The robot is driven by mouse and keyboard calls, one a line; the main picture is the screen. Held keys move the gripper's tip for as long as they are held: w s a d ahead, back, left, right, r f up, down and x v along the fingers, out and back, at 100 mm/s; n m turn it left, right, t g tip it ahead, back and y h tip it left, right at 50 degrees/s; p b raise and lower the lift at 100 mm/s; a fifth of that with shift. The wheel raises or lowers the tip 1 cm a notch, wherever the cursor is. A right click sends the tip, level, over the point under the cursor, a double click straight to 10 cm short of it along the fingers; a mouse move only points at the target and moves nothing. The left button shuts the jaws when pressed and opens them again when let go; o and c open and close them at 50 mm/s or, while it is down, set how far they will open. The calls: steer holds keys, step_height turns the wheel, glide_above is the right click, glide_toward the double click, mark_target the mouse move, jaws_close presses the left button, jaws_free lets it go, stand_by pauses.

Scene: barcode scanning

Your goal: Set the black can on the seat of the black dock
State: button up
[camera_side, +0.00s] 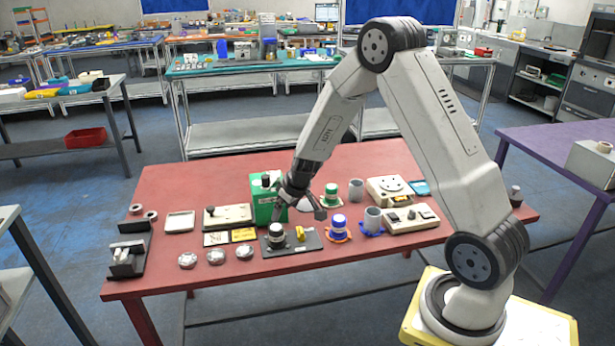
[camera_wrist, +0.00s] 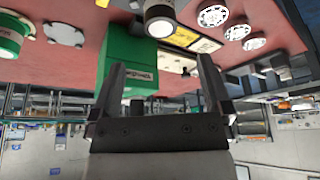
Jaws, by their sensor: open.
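A dark can with a pale top (camera_side: 276,231) stands upright at the left end of a black plate-like dock (camera_side: 312,241) near the front of the red table. A can with a bright round face, apparently the same one, shows at the top of the wrist view (camera_wrist: 158,18). Whether it sits fully in a seat cannot be told. My gripper (camera_side: 301,209) is open and empty, above and behind the dock, beside the green box. In the wrist view its fingers (camera_wrist: 160,68) are spread apart with nothing between them.
The green box (camera_side: 263,207) stands close to my gripper. Silver discs (camera_side: 216,256) and a black stand (camera_side: 128,258) are to the left. The front table edge is mostly clear.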

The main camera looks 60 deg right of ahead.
steer(key=shift+a, duration=0.1)
stand_by(0.3)
steer(key=s+a+r+g, duration=0.1)
steer(key=s+a+r, duration=0.3)
steer(key=s+a, duration=0.4)
steer(key=s+a+r+n, duration=0.1)
steer(key=s+a+r, duration=0.2)
steer(key=s+a, duration=0.4)
steer(key=shift+s+a+r+g+y, duration=0.3)
steer(key=shift+s+a+r+g, duration=0.1)
steer(key=shift+s, duration=0.8)
steer(key=shift+c, duration=0.2)
